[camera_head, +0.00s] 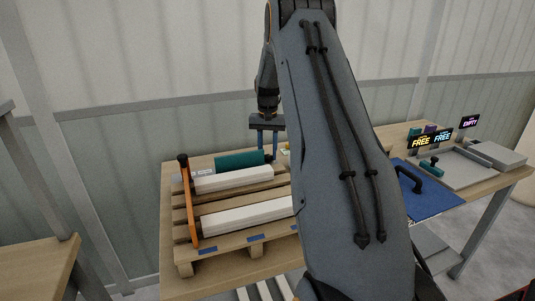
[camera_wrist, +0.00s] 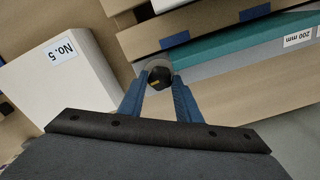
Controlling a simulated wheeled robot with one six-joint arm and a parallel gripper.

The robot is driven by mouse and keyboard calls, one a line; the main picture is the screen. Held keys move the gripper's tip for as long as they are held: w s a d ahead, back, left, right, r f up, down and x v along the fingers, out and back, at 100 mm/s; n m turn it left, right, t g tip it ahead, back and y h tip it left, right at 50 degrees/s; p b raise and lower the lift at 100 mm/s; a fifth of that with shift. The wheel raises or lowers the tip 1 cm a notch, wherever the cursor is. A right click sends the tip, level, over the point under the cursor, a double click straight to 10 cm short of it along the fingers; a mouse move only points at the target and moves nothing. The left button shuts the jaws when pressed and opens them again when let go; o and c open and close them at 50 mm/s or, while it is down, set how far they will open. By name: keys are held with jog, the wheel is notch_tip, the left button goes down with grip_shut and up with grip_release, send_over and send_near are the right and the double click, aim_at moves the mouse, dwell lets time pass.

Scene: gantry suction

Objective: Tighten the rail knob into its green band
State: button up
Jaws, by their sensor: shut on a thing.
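The rail knob (camera_wrist: 160,76) is a small dark round knob with a yellow mark, seen from above in the wrist view. A pale round rim shows around part of it. My gripper (camera_wrist: 159,82) has its two blue fingers on either side of the knob, shut on it. In the head view my gripper (camera_head: 267,146) points down at the back of the pallet, by the right end of the teal block (camera_head: 238,160). The knob cannot be made out there. I cannot make out a green band or where the yellow mark stands against it.
White bars (camera_head: 245,216) lie on the wooden pallet (camera_head: 215,242); an orange post (camera_head: 189,205) rises at its left. A white block labelled No. 5 (camera_wrist: 67,93) lies left in the wrist view. Right are a blue mat (camera_head: 432,203) and a grey tray (camera_head: 457,174) with signs behind.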

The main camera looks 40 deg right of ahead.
aim_at(268, 156)
jog(key=shift+m+b, duration=0.65)
jog(key=shift+m, duration=1.35)
jog(key=o, duration=1.1)
jog(key=shift+c, duration=0.2)
jog(key=shift+r, duration=0.1)
jog(key=shift+r+b, duration=1.1)
jog(key=shift+r, duration=2.75)
